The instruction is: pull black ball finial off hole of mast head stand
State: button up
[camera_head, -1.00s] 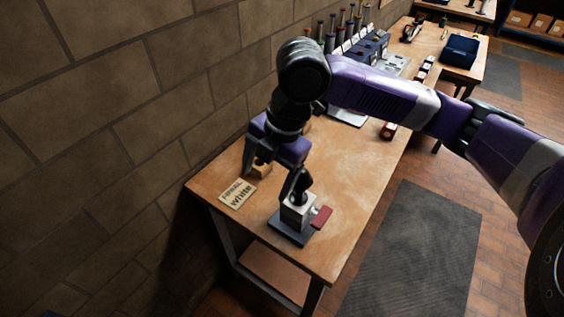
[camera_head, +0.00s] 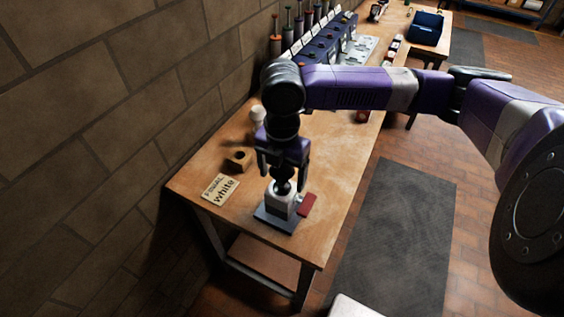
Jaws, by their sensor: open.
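The mast head stand (camera_head: 279,206) is a pale grey block on a dark base plate (camera_head: 268,222), near the front of the wooden table. A red plate (camera_head: 307,204) sticks out from its right side. The black ball finial (camera_head: 284,187) sits upright on top of the block; its hole is hidden beneath it. My gripper (camera_head: 284,178) points down over the finial and is open. One finger shows on the left and one on the right of the ball. I cannot tell whether either finger touches it.
A wooden block with a dark hole (camera_head: 239,160) and a card reading "FINIAL white" (camera_head: 220,190) lie left of the stand. A white ball-topped piece (camera_head: 258,114) stands behind my gripper. Racks with several coloured handles (camera_head: 322,45) line the back by the brick wall.

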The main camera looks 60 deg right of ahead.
aim_at(282, 166)
jog(key=shift+f, duration=0.6)
jog(key=c, duration=1.6)
jog(key=shift+r+p, duration=1.8)
jog(key=shift+r, duration=1.5)
